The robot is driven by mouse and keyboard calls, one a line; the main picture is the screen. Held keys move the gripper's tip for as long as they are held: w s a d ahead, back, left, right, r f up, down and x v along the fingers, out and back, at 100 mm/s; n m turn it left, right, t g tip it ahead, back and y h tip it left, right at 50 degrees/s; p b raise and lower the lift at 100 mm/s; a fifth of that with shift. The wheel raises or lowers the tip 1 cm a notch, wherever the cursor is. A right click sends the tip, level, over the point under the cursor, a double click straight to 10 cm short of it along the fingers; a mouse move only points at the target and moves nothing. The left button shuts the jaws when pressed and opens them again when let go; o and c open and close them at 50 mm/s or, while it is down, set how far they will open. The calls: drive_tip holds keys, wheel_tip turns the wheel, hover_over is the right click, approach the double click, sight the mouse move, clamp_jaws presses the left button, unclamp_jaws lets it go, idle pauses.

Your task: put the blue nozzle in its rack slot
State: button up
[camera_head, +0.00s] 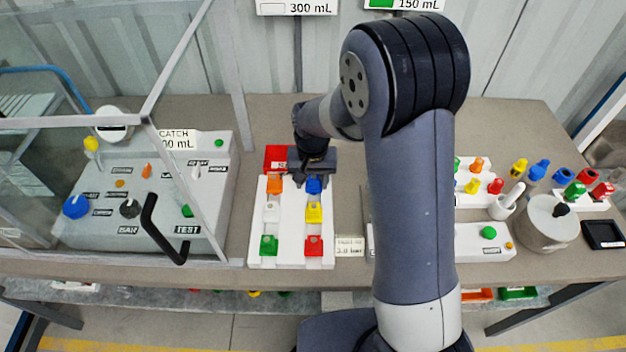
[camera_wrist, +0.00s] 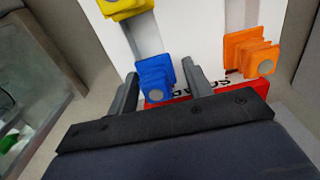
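My gripper (camera_head: 313,170) is low over the far end of a white panel (camera_head: 291,256) with two columns of coloured blocks. In the wrist view my gripper (camera_wrist: 160,70) is open, with one finger on each side of a blue block (camera_wrist: 154,78) that has a grey round spot. That blue block also shows in the head view (camera_head: 314,184). I cannot tell whether the fingers touch it. Small blue pieces (camera_head: 540,168) (camera_head: 563,175) stand at the right of the bench and may include the blue nozzle. A white rack (camera_head: 481,200) there holds coloured pieces.
Orange (camera_wrist: 252,54) and yellow (camera_wrist: 126,7) blocks are near my gripper, with a red label (camera_wrist: 180,93) beneath it. A grey console (camera_head: 215,165) stands left behind a clear guard. A round lidded pot (camera_head: 548,225) and a dark scale (camera_head: 603,234) stand right. My arm hides the bench's middle.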

sight(314, 177)
drive_tip(key=shift+s+d+f, duration=0.35)
drive_tip(key=shift+f, duration=0.3)
drive_tip(key=shift+w+r+p, duration=0.15)
drive_tip(key=shift+r+p, duration=0.45)
wheel_tip(314, 177, up, 12)
drive_tip(key=shift+w+r+b, duration=0.2)
drive_tip(key=shift+b, duration=0.25)
drive_tip(key=shift+a, duration=0.1)
drive_tip(key=shift+c, duration=0.3)
